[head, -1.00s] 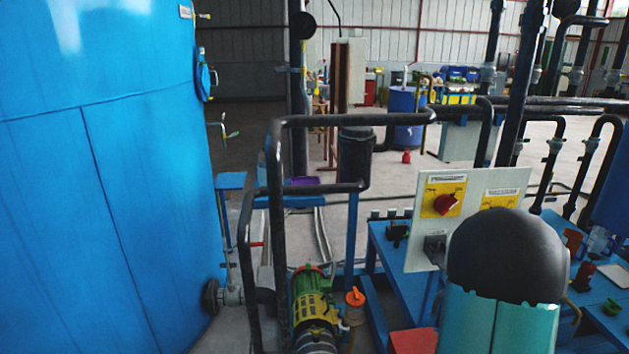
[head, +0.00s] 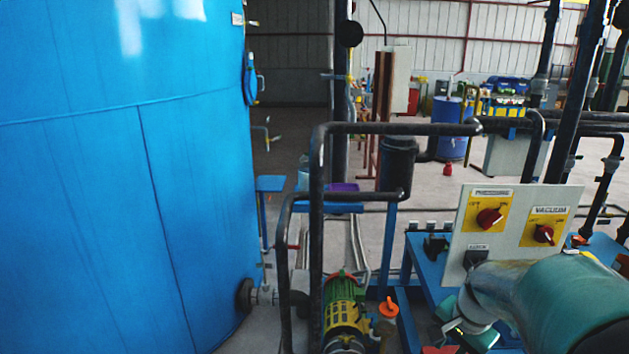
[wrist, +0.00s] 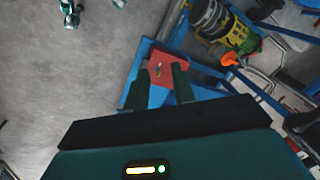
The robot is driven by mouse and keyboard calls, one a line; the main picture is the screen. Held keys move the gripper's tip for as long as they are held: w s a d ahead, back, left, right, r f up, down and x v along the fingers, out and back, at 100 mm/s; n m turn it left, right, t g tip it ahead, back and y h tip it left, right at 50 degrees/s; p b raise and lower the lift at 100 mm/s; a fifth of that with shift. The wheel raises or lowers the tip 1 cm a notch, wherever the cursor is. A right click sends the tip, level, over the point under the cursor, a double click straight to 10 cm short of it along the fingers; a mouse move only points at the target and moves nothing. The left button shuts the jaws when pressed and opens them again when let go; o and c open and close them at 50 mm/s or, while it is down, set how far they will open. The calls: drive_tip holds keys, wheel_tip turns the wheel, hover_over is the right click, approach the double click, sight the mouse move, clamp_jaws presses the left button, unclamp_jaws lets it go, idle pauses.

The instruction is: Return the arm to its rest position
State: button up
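My arm (head: 575,300) shows at the lower right of the head view, in front of the blue bench. In the wrist view my gripper (wrist: 160,88) has its two dark fingers apart, with nothing held between them. Past the fingertips, some way off, lies a red plate-like surface (wrist: 172,66) on blue framework. I cannot make out the fingertips clearly in the head view.
A white control panel (head: 517,204) with a pressure knob (head: 489,217) and a vacuum knob (head: 544,233) stands close to my arm. A large blue tank (head: 120,180) fills the left. Black pipes (head: 400,128) and a green-yellow motor (head: 344,305) stand between.

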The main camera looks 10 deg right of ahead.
drive_tip(key=s+a+r+n+t, duration=0.1)
drive_tip(key=s+a+r+n, duration=0.2)
drive_tip(key=a, duration=0.3)
drive_tip(key=s+a+r+n+t, duration=0.1)
drive_tip(key=s+a+r+n, duration=0.2)
drive_tip(key=a, duration=0.4)
drive_tip(key=s+a+r+n+t, duration=0.1)
drive_tip(key=s+a+r+n, duration=0.2)
drive_tip(key=a+r+n, duration=0.2)
drive_tip(key=shift+a+r+n, duration=0.3)
drive_tip(key=shift+a+n, duration=0.6)
drive_tip(key=shift+a, duration=0.1)
